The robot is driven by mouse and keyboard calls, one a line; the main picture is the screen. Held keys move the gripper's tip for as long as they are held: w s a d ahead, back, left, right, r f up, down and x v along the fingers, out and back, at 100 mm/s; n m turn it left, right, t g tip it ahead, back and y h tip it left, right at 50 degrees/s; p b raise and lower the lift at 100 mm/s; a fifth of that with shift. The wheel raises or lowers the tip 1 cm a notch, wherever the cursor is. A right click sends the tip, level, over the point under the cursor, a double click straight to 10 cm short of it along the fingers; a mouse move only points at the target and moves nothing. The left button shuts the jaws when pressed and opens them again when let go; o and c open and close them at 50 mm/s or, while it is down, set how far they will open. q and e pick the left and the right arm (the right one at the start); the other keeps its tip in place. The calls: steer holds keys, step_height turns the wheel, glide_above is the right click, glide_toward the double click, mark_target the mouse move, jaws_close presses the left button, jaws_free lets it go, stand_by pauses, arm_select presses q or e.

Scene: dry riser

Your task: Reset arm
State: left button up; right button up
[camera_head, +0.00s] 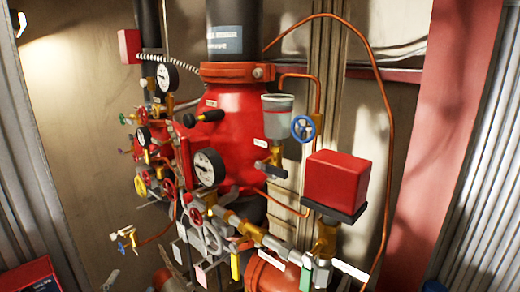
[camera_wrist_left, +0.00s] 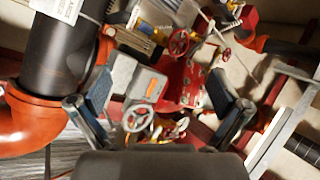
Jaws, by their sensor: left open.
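My left gripper (camera_wrist_left: 160,98) shows in the left wrist view with its two dark fingers spread wide apart. It is open, and I see nothing held between the pads. Behind the gap are a grey handwheel (camera_wrist_left: 138,117) on a grey housing, a small red handwheel (camera_wrist_left: 179,43) and red pipework. I cannot clearly make out the left gripper among the fittings in the head view. My right gripper is not in view.
The red riser valve body (camera_head: 236,130) stands at the centre, crowded with gauges (camera_head: 208,167), small valves and copper tubing (camera_head: 386,120). A red box (camera_head: 335,180) juts out at right. A red case (camera_head: 30,277) sits lower left. Corrugated metal (camera_head: 490,190) flanks the right.

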arm_select(q)
steer(key=s+d+f+n+g+y, duration=0.1)
steer(key=s+f+n+g+y, duration=0.35)
steer(key=f, duration=0.85)
steer(key=s+d+f+n+g+y, duration=0.1)
steer(key=s+f+n+g+y, duration=0.35)
steer(key=f, duration=0.95)
steer(key=s+d+f+n+g+h, duration=0.1)
steer(key=s+d+f+g+h, duration=0.2)
steer(key=s, duration=0.4)
steer(key=s+d+f+g, duration=0.3)
steer(key=s+d+f, duration=0.2)
steer(key=s+f, duration=0.15)
steer(key=s+d+f+n+g+h, duration=0.1)
steer(key=s+d+f+g+h, duration=0.2)
steer(key=s, duration=0.5)
step_height(320, 180, down, 32)
steer(key=s+g+y+b, duration=0.1)
steer(key=s+g+b, duration=0.1)
steer(key=b, duration=0.3)
steer(key=s+a+f+b, duration=0.1)
steer(key=s+f+b, duration=0.1)
steer(key=s+f, duration=0.6)
steer(key=s+a+f+g+b, duration=0.1)
steer(key=s+a+f+b, duration=0.1)
steer(key=s+f, duration=0.7)
step_height(320, 180, down, 2)
steer(key=shift+f+m+y, duration=0.1)
steer(key=shift+m+y, duration=0.2)
steer(key=shift+m, duration=0.1)
